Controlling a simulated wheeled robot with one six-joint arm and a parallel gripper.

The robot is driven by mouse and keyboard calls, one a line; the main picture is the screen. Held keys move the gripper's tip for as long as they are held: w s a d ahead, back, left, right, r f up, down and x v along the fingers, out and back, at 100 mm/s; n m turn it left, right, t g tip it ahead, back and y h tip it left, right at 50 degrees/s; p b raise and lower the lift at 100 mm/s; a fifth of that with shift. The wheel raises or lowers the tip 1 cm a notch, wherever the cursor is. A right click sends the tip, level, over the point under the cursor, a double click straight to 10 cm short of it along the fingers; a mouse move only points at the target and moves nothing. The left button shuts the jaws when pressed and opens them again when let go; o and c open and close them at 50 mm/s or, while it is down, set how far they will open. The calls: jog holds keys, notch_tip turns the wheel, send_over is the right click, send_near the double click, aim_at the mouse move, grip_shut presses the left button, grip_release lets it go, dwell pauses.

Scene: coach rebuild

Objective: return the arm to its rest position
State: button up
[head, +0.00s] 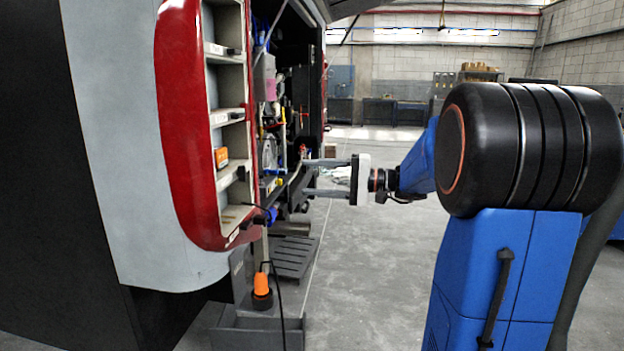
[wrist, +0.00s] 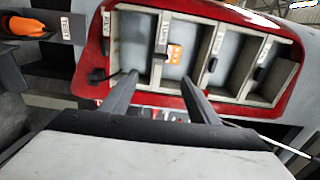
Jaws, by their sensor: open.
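My gripper (head: 308,176) is open in the head view, with two grey parallel fingers pointing left toward the coach's open side. Nothing shows between the fingers. The fingers also show in the wrist view (wrist: 168,88), spread apart, with the shelf unit beyond them. My blue arm (head: 420,165) reaches left from a large black joint at the right of the head view. I cannot tell whether the fingertips touch anything in the open bay.
The coach (head: 185,110) has a red-edged shelf unit (head: 222,175) with labelled compartments; an orange item (head: 221,157) sits in one. An orange-topped tool (head: 261,284) stands low in front on a grey step (head: 255,330). Open concrete floor (head: 370,270) lies below my arm.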

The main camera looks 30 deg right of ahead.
jog(key=shift+a, duration=0.1)
jog(key=s+a+f+n+g+h, duration=0.3)
jog(key=s+a+f+g+h, duration=0.3)
jog(key=s+a+f, duration=0.75)
jog(key=s+d+f+n+h, duration=0.2)
jog(key=s+f+h, duration=0.2)
jog(key=s, duration=0.5)
jog(key=s+d+f+n+h, duration=0.2)
jog(key=s+d+f+h, duration=0.1)
jog(key=s, duration=0.6)
notch_tip(320, 180, down, 2)
jog(key=shift+s+f+h, duration=0.2)
jog(key=shift+s+h, duration=0.05)
jog(key=shift+h, duration=0.55)
